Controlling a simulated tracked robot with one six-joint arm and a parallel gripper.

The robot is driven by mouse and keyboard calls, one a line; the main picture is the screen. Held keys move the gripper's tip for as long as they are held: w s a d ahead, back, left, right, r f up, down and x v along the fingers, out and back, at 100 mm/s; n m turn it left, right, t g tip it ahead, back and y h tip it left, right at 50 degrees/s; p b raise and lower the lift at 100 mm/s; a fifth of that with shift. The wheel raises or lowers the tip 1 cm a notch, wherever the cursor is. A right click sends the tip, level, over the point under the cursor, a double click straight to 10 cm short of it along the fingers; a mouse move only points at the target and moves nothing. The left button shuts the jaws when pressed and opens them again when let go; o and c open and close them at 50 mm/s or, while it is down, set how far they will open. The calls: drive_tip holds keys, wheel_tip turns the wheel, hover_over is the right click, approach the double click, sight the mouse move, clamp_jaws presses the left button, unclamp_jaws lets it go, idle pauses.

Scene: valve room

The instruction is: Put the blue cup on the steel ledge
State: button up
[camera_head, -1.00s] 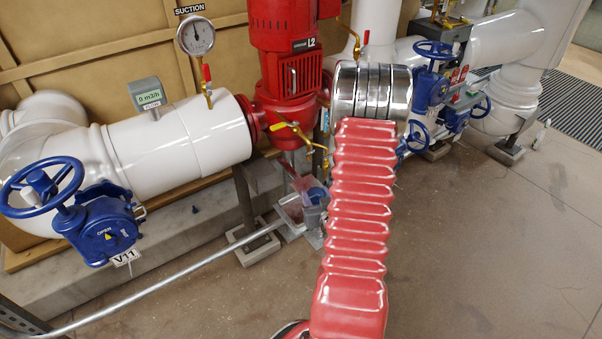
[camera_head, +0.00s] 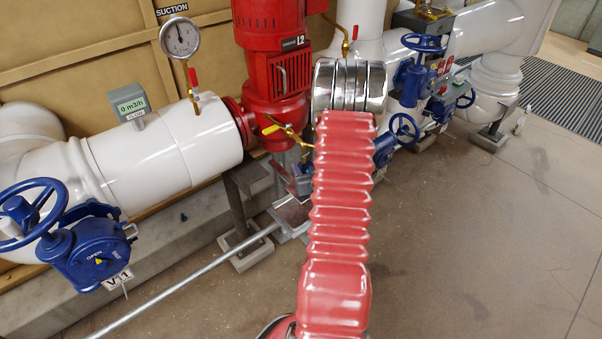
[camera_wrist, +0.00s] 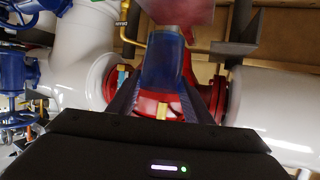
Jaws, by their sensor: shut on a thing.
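My gripper (camera_wrist: 160,95) is shut on the blue cup (camera_wrist: 163,62), whose sides lie between the two fingers in the wrist view. In the head view the gripper end (camera_head: 299,182) is small and partly hidden behind my red sleeved arm, below the red pump. A small grey-rimmed plate with a reddish-brown top (camera_head: 291,212), perhaps the steel ledge, sits just below and left of the gripper. A reddish surface (camera_wrist: 178,10) shows beyond the cup in the wrist view; I cannot tell whether it is that plate.
The red pump (camera_head: 272,75) and white pipe (camera_head: 165,140) stand close behind. A blue handwheel valve (camera_head: 85,240) is at left, and more blue valves (camera_head: 412,85) are at right. A grey rail (camera_head: 190,291) runs to the plate.

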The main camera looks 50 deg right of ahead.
drive_tip(key=shift+w+a, duration=0.15)
drive_tip(key=shift+w, duration=0.1)
drive_tip(key=shift+f, duration=1.7)
drive_tip(key=shift+a, duration=0.1)
drive_tip(key=shift+w+f, duration=0.1)
drive_tip(key=shift+w, duration=0.05)
drive_tip(key=o, duration=1)
